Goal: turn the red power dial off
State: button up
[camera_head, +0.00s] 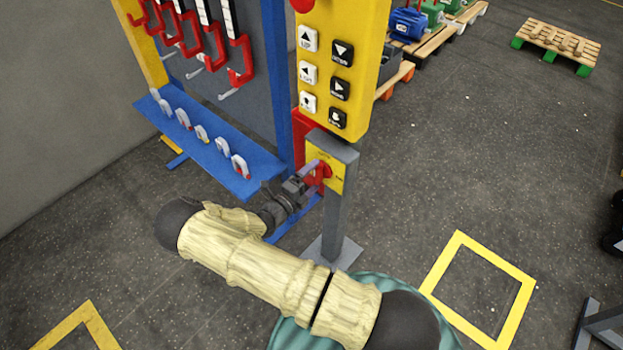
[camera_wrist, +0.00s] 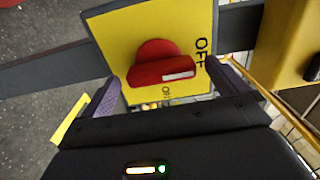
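The red power dial (camera_wrist: 162,68) sits on a yellow plate (camera_wrist: 118,32) marked OFF and ON. In the wrist view its handle lies nearly level, with its white mark at the right end, near the lower end of the OFF lettering. The ON lettering is below the dial. My gripper (camera_wrist: 168,88) is open, with one finger on each side of the dial handle. I cannot tell whether either finger touches it.
A yellow button panel (camera_head: 345,60) stands just behind the dial post (camera_head: 333,225). A blue rack (camera_head: 225,150) with hooks and shackles is to the left. Pallets (camera_head: 555,45) lie at the back right. The floor to the right is mostly clear.

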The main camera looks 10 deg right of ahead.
jog(key=b+v, duration=0.3)
jog(key=v, duration=1.4)
jog(key=shift+s+a+b, duration=0.15)
jog(key=shift+b, duration=0.15)
jog(key=s+d+r+m+g+y+p, duration=0.1)
jog(key=s+d+r+m+g+y, duration=0.35)
jog(key=m, duration=0.65)
jog(key=s+d+r+m+g+y, duration=0.25)
jog(key=d+m+g, duration=0.45)
jog(key=m, duration=0.4)
jog(key=s+d+r+m+t+y+p, duration=0.1)
jog(key=d+r+m+y, duration=0.1)
jog(key=r+m, duration=0.5)
jog(key=s+d+r+m+t+y, duration=0.2)
jog(key=r+m+y, duration=0.3)
jog(key=m, duration=0.9)
notch_tip(320, 180, up, 2)
jog(key=shift+r+y+p, duration=0.25)
jog(key=shift+y+p, duration=0.05)
jog(key=shift+p, duration=0.05)
jog(key=shift+t, duration=0.25)
